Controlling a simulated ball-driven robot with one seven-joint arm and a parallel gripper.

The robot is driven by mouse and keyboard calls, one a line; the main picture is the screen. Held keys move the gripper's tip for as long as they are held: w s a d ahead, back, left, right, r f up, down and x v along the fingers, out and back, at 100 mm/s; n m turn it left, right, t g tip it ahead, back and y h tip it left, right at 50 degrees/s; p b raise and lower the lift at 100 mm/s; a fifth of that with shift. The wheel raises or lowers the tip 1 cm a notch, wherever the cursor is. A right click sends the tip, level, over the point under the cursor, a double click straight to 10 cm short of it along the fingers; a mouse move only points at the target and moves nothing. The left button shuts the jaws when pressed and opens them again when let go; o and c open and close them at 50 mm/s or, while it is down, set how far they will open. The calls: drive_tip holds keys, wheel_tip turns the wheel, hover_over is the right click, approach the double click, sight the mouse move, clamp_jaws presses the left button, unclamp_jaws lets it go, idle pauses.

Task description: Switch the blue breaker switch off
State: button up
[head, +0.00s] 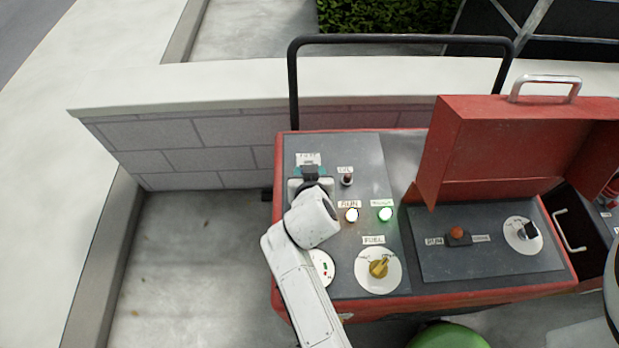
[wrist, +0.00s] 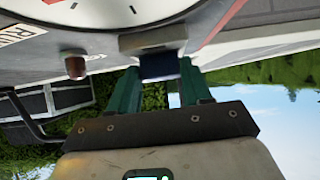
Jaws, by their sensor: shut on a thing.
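The blue breaker switch (wrist: 162,67) is a small dark blue block on a light grey mount, seen between my fingers in the wrist view. My gripper (wrist: 158,78) has green fingers, one on each side of the switch, and is shut on it. In the head view my gripper (head: 310,182) reaches the upper left of the dark control panel (head: 365,155), just below a white label. My white wrist covers part of the panel, and the switch is mostly hidden there. Its exact on or off position cannot be told.
Close by are a small brown-topped switch (head: 347,180), a lit orange lamp (head: 351,215), a lit green lamp (head: 385,214) and a yellow fuel knob (head: 379,268). A raised red lid (head: 490,150) stands right. A black rail (head: 400,39) rises behind.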

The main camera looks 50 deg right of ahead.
drive_tip(key=shift+a+b, duration=0.1)
drive_tip(key=shift+b, duration=0.3)
drive_tip(key=o, duration=1.1)
drive_tip(key=shift+c, duration=0.2)
drive_tip(key=v, duration=1)
drive_tip(key=shift+s+a, duration=0.3)
drive_tip(key=shift+s, duration=0.05)
